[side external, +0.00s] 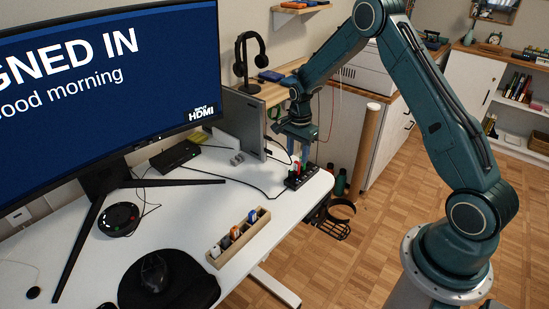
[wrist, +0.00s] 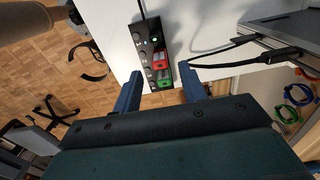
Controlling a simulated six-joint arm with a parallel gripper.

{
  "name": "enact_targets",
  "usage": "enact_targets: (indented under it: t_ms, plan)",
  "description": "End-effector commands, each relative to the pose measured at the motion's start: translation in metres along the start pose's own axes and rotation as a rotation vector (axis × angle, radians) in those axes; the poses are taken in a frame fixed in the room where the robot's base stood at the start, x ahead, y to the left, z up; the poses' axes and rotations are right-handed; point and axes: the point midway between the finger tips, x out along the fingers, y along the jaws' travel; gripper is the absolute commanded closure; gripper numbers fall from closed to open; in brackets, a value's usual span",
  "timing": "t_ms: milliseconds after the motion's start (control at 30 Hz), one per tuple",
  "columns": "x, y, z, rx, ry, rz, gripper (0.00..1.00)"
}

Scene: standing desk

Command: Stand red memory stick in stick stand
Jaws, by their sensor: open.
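The red memory stick (wrist: 161,59) stands in a black powered hub (wrist: 142,36), beside a green stick (wrist: 165,82). In the side view, the hub (side external: 301,178) is at the desk's far right corner, with the red stick (side external: 297,168) on it. My gripper (side external: 301,158) is above the hub, pointing down. In the wrist view, my gripper's (wrist: 161,76) blue fingers are open, one on each side of the hub. Nothing appears held; contact with the stick cannot be told. A wooden stick stand (side external: 218,251) lies nearer on the desk, holding several sticks.
A monitor (side external: 100,75) and its legs occupy the desk's left. A grey panel (side external: 243,122) stands behind the hub. Cables run beside the hub. A mouse (side external: 153,272) lies on a black pad near the stand. White desk surface between hub and stand is clear.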

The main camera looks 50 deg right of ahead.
Motion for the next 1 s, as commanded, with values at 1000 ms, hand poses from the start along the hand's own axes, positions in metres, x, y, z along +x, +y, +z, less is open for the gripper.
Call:
enact_targets:
  t_ms: [1000]
  plan:
    - [0.059,0.000,0.000,0.000,0.000,0.000,0.58]
